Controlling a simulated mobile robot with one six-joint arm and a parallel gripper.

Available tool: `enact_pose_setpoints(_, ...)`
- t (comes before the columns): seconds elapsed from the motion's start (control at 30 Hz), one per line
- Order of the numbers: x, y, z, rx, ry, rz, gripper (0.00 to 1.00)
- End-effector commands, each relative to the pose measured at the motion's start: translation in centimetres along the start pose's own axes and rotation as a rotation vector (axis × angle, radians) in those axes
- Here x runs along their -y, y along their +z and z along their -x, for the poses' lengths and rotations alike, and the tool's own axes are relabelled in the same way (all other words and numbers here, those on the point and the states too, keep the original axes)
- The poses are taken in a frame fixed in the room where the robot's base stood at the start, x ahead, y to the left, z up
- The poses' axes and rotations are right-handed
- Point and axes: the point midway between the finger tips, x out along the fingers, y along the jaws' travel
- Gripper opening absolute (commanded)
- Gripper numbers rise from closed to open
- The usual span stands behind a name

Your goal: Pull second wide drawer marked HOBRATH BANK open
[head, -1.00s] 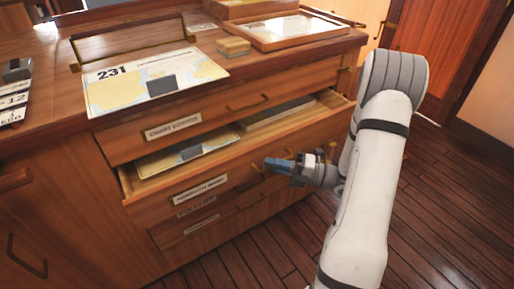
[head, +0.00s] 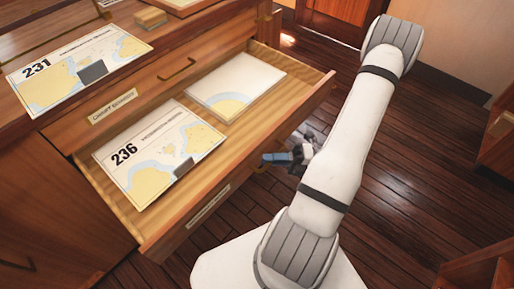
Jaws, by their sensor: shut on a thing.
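The second wide drawer (head: 215,198) stands far out from the wooden cabinet, in the head view. Its label (head: 208,206) is on the front face, too steeply angled to read now. The handle is mostly hidden by the gripper and the drawer front.
The top drawer, with a legible label (head: 112,106) and brass handle (head: 176,69), is shut. A chart marked 231 (head: 80,68) and a small wooden block (head: 150,18) lie on the cabinet top. Open plank floor (head: 420,150) lies to the right.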

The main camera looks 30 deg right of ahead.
Motion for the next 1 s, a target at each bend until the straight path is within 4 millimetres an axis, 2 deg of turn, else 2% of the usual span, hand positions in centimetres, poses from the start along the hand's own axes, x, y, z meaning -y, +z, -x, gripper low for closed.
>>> enact_pose_setpoints(0.2,-0.4,-0.6,0.9,-0.001,0.0,0.008,0.0)
enact_pose_setpoints(0.6,-0.3,-0.8,0.9,-0.01,0.0,0.006,0.0)
enact_pose_setpoints(0.63,-0.3,-0.8,0.9,-0.01,0.0,0.006,0.12)
enact_pose_setpoints(0.8,-0.3,-0.9,0.8,-0.012,0.001,0.003,0.25)
enact_pose_setpoints(0.9,-0.3,-1.0,0.8,-0.013,0.002,0.002,0.32)
enact_pose_setpoints(1.0,-0.3,-1.0,0.7,-0.014,0.002,0.001,0.32)
